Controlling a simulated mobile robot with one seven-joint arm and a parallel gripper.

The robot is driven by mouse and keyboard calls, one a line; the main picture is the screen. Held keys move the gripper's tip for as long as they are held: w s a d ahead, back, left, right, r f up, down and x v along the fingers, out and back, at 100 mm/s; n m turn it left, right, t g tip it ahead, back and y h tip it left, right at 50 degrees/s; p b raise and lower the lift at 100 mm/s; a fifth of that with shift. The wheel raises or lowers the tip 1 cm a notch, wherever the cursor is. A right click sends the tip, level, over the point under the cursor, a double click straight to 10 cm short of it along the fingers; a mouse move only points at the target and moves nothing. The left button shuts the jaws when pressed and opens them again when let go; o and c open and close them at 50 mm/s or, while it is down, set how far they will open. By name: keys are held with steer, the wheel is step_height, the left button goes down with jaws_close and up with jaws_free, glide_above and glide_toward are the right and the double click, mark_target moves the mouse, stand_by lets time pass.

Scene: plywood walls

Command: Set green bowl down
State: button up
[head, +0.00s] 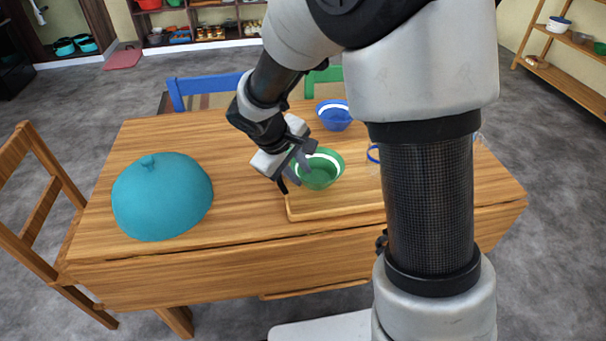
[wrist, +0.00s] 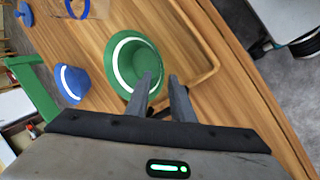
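The green bowl (head: 318,172) has a white band. It looks upright, over the left part of a wooden tray (head: 345,212) on the table, and appears to rest there. In the wrist view the green bowl (wrist: 124,50) is just ahead of the fingers. My gripper (head: 295,176) is at the bowl's left rim. In the wrist view, one finger of my gripper (wrist: 161,82) reaches inside the bowl and the other is outside, with the rim between them. The fingers look apart, with a gap at the rim. The bowl's underside is hidden.
A blue bowl (head: 335,116) stands behind the tray. A large teal dome-shaped thing (head: 162,198) covers the table's left end. A clear, blue-rimmed vessel (head: 374,156) is partly hidden by my arm. Chairs stand left and behind. Bare tabletop (head: 245,215) lies between dome and tray.

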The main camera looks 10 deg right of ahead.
steer(key=p+v, duration=0.2)
steer(key=v, duration=0.6)
steer(key=s+d+r+m+t+y, duration=0.1)
steer(key=s+d+r+m+y, duration=0.1)
steer(key=s+r, duration=0.4)
steer(key=s+d+r+m+t+y, duration=0.1)
steer(key=s+d+r+m, duration=0.4)
steer(key=s, duration=0.8)
steer(key=shift+s+d+r+m+y, duration=0.2)
steer(key=shift+d+r+m+y, duration=0.25)
steer(key=shift+r, duration=0.5)
